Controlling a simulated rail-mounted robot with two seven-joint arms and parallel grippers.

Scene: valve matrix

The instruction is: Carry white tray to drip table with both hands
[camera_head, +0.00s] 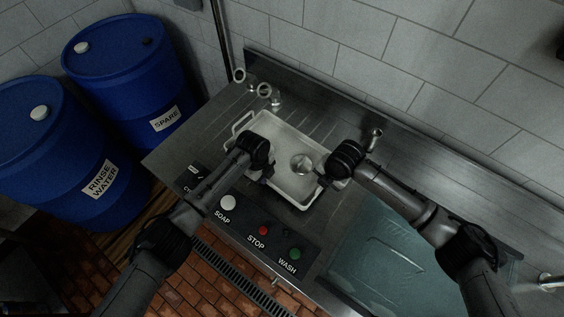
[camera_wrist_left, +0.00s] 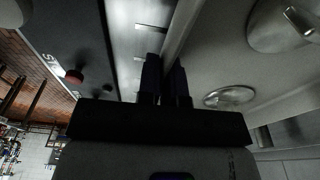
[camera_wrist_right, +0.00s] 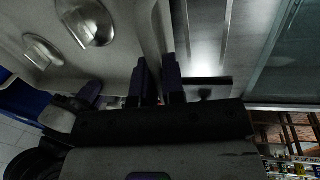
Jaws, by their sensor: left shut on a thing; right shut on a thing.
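The white tray (camera_head: 287,183) is a pale, shallow rectangular pan with a wire handle at its far left end. It lies over the steel counter; whether it rests on it or is just above is unclear. A round metal piece (camera_head: 302,163) sits inside, and a second one shows in the left wrist view (camera_wrist_left: 230,97). My left gripper (camera_head: 268,179) is shut on the tray's near wall (camera_wrist_left: 179,32), left of centre. My right gripper (camera_head: 321,181) is shut on the tray wall at the right side. The arms hide parts of the rim.
A control panel (camera_head: 243,228) with SOAP, STOP and WASH buttons lies in front of the tray. A water-filled basin (camera_head: 375,262) is to the right. Blue barrels (camera_head: 130,75) stand at left. Taps (camera_head: 275,98) and the tiled wall are behind.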

